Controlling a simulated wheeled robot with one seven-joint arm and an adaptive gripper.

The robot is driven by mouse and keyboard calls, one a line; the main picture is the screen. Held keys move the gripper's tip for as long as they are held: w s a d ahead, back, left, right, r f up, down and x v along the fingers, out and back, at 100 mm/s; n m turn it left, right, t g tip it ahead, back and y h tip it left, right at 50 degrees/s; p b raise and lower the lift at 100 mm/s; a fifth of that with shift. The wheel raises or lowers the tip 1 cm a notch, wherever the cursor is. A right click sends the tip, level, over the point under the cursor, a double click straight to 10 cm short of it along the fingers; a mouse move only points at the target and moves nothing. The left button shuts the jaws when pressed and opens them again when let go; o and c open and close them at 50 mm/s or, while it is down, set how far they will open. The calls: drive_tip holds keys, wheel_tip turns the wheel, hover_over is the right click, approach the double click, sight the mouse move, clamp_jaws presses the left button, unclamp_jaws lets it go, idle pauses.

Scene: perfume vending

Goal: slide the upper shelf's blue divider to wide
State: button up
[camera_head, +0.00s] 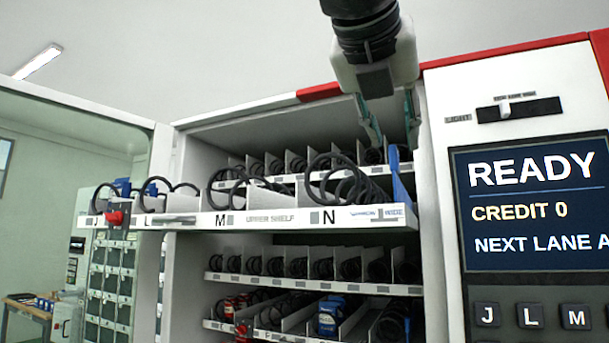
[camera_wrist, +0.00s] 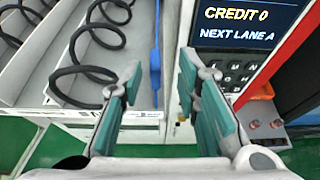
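The upper shelf (camera_head: 270,220) is pulled out of the vending machine, with the letters J, L, M and N on its front. The blue divider (camera_head: 398,178) stands upright near the shelf's right end, right of the N coil. A narrow/wide label (camera_head: 378,212) is on the front edge below it. My gripper (camera_head: 395,142) hangs over the divider with its fingers pointing down. In the wrist view the fingers (camera_wrist: 160,68) are apart, and the blue divider (camera_wrist: 156,45) shows as a thin line between them. I cannot tell whether a finger touches it.
Black coils (camera_head: 345,172) stand left of the divider. The control panel with a lit screen (camera_head: 530,190) is close on the right, with a light slider (camera_head: 505,110) above. Lower shelves (camera_head: 300,285) are below. The open door (camera_head: 90,110) is at the left.

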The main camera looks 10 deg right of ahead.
drive_tip(key=v, duration=0.7)
drive_tip(key=shift+f, duration=0.1)
